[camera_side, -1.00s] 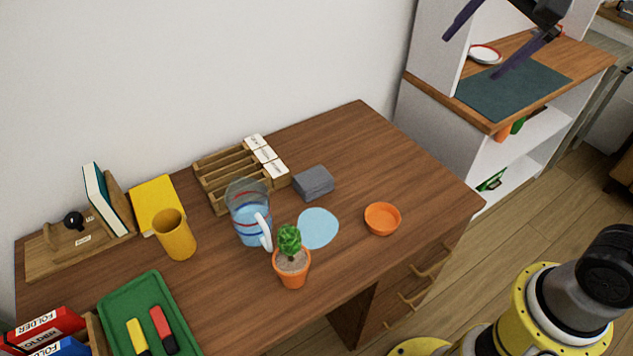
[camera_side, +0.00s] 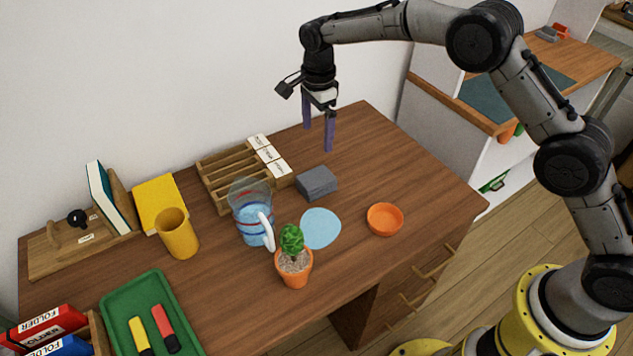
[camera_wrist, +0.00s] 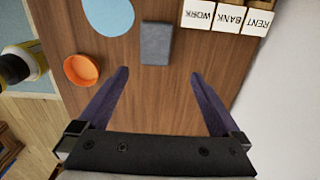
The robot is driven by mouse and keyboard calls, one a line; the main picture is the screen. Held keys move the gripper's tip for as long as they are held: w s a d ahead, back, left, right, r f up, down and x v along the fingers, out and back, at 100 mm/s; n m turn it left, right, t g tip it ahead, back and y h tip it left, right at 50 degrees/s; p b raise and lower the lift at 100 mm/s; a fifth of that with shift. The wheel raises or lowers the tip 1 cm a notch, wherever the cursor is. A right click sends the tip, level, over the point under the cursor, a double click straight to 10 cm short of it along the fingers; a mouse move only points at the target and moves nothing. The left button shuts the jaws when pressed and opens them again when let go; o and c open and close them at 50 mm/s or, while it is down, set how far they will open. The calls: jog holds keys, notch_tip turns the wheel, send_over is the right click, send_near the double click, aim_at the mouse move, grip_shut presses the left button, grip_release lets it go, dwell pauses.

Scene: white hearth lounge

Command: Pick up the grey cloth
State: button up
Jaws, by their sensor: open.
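The grey cloth (camera_side: 317,182) is a folded block lying on the brown desk, between the wooden sorter and the orange bowl. In the wrist view the cloth (camera_wrist: 156,44) lies beyond my fingertips, near the middle top. My gripper (camera_side: 318,138) is open and empty, pointing down above the back of the desk, above and behind the cloth. Its two purple fingers are spread wide in the wrist view (camera_wrist: 159,75), with bare desk between them.
A wooden sorter (camera_side: 222,178) with labelled white blocks stands left of the cloth. A light blue disc (camera_side: 321,229), an orange bowl (camera_side: 385,219), a jug (camera_side: 250,212) and a potted plant (camera_side: 294,265) are nearby. The desk's back right is clear.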

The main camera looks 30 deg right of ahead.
send_over(318, 176)
notch_tip(318, 176, down, 9)
jog(key=shift+w+a+f, duration=0.1)
jog(key=shift+w+a, duration=0.05)
jog(key=shift+f, duration=2.95)
jog(key=c, duration=1.1)
jog(key=shift+r, duration=0.15)
